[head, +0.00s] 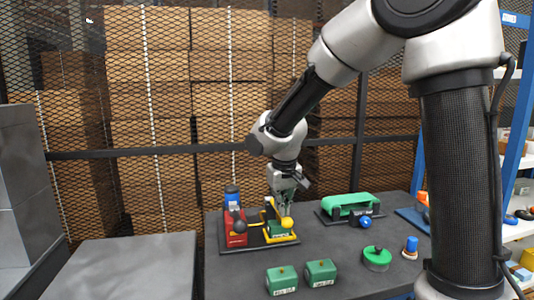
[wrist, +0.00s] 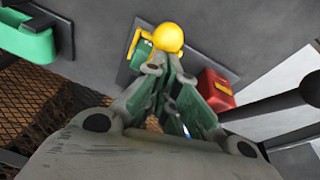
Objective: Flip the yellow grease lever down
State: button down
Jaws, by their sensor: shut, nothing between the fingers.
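The yellow grease lever (head: 287,222) ends in a round yellow ball and stands in a yellow bracket with a green block, on a dark base plate. In the wrist view its yellow ball (wrist: 168,36) shows just beyond my fingertips. My gripper (head: 287,206) points down at the lever, its fingers right above or behind the ball; I cannot tell whether they touch it. In the wrist view my gripper (wrist: 165,68) has its green-grey fingers together, with nothing held. The fingers hide part of the bracket and the lever's shaft.
A red unit (head: 235,240) with a dark ball and a blue-capped bottle (head: 231,196) stand left of the lever. Two green blocks (head: 320,272) and a green round knob (head: 377,257) lie in front. A green belt unit (head: 347,205) is at right. The table's front left is clear.

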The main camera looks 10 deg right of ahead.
jog(key=shift+s+f, duration=0.35)
jog(key=shift+f, duration=0.4)
jog(key=shift+s+f, duration=0.3)
jog(key=shift+f, duration=0.45)
jog(key=shift+r, duration=0.1)
jog(key=shift+w+r, duration=0.1)
jog(key=shift+r, duration=0.15)
jog(key=s+a+r, duration=0.1)
jog(key=s+r, duration=0.5)
jog(key=s, duration=0.3)
jog(key=shift+s+a+r, duration=0.15)
jog(key=shift+s+r, duration=0.05)
jog(key=shift+r, duration=0.05)
